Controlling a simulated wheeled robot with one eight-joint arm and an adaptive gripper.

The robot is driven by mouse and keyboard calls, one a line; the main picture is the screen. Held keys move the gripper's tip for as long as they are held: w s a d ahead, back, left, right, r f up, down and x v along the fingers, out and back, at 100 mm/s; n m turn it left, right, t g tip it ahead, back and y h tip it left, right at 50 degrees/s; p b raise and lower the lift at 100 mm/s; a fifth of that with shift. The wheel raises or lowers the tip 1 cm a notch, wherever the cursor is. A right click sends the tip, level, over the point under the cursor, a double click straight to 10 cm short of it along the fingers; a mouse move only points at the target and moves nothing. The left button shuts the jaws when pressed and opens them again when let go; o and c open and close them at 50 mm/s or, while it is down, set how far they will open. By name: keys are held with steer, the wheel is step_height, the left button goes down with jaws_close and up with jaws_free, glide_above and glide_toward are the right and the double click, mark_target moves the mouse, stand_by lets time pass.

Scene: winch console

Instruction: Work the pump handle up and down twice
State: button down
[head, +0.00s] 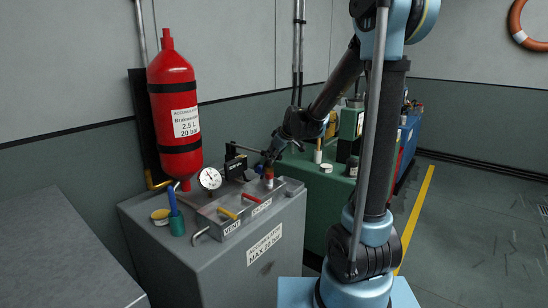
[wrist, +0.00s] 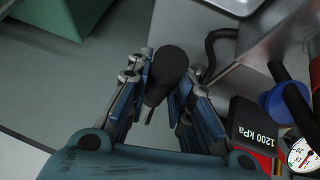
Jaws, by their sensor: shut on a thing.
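The pump handle shows as a thin dark rod (head: 246,148) above the black pump block (head: 235,167) on the grey console. It runs nearly level, dipping slightly toward my gripper (head: 267,160) at its right end. In the wrist view my gripper (wrist: 164,84) has its fingers on both sides of the handle's black rounded grip (wrist: 168,66), shut on it. The fingers hide part of the grip. The black block marked 1200 kPa (wrist: 255,130) shows at the lower right of the wrist view.
A red accumulator bottle (head: 173,110) stands behind. A green cabinet (head: 320,195) is to the right, with open floor beyond.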

steer(key=shift+d, duration=0.15)
steer(key=c, duration=1.5)
jaws_free()
steer(key=shift+c, duration=0.2)
steer(key=shift+o, duration=0.6)
steer(key=v, duration=1.1)
steer(key=shift+s+r, duration=0.3)
steer(key=shift+d, duration=0.15)
